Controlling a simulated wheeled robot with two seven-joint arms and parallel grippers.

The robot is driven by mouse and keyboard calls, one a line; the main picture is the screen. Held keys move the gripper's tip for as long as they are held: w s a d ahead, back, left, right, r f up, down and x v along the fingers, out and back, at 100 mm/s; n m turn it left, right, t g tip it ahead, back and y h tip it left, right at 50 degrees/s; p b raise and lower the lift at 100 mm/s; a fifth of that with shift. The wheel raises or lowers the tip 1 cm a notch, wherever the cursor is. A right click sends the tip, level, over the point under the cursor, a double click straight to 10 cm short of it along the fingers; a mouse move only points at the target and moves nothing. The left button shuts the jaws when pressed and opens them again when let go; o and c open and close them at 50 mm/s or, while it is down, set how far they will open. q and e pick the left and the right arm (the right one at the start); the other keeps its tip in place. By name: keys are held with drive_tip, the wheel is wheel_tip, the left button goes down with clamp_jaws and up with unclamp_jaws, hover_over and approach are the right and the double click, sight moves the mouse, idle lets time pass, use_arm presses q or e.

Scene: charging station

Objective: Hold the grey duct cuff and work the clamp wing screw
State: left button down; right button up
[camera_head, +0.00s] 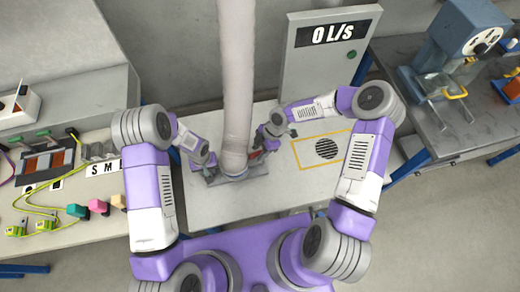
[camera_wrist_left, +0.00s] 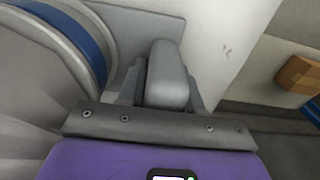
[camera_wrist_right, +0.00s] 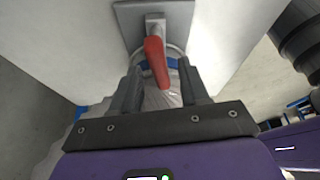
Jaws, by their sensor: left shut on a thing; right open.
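The pale grey duct (camera_head: 236,75) stands upright at the table's middle, with its grey cuff (camera_head: 233,160) and a blue band (camera_head: 234,176) at the foot. In the left wrist view, my left gripper (camera_wrist_left: 166,85) is shut on a rounded grey grip (camera_wrist_left: 168,75) beside the duct and blue band (camera_wrist_left: 75,35); it seems part of the cuff. In the right wrist view, my right gripper (camera_wrist_right: 163,82) is open, with its fingers either side of the red wing screw (camera_wrist_right: 156,62). Whether they touch it I cannot tell. In the head view the screw is mostly hidden.
The worktable (camera_head: 295,190) is clear right of the duct, around a yellow-framed round grille (camera_head: 327,149). A panel reading 0 L/s (camera_head: 330,60) stands behind. A left bench (camera_head: 85,232) holds cables and coloured blocks. A blue-grey machine (camera_head: 460,45) stands at right.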

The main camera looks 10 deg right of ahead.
clamp_jaws()
drive_tip(key=shift+m, duration=0.3)
drive_tip(key=m+t, duration=0.1)
drive_tip(key=m, duration=0.3)
drive_tip(key=shift+s+t, duration=0.15)
drive_tip(key=shift+t, duration=0.25)
drive_tip(key=m, duration=0.2)
drive_tip(key=m+t+h, duration=0.1)
drive_tip(key=m, duration=0.2)
drive_tip(key=shift+s+a+t, duration=0.15)
drive_tip(key=shift+a+t, duration=0.05)
drive_tip(key=shift+t, duration=0.1)
drive_tip(key=m+t+h, duration=0.1)
drive_tip(key=m, duration=0.3)
drive_tip(key=shift+m, duration=0.3)
drive_tip(key=shift+a+m+t+h, duration=0.15)
drive_tip(key=shift+m+h, duration=0.35)
drive_tip(key=shift+m, duration=0.6)
drive_tip(key=shift+d+m+t+h, duration=0.1)
drive_tip(key=shift+m+t+h, duration=0.3)
drive_tip(key=shift+m, duration=0.7)
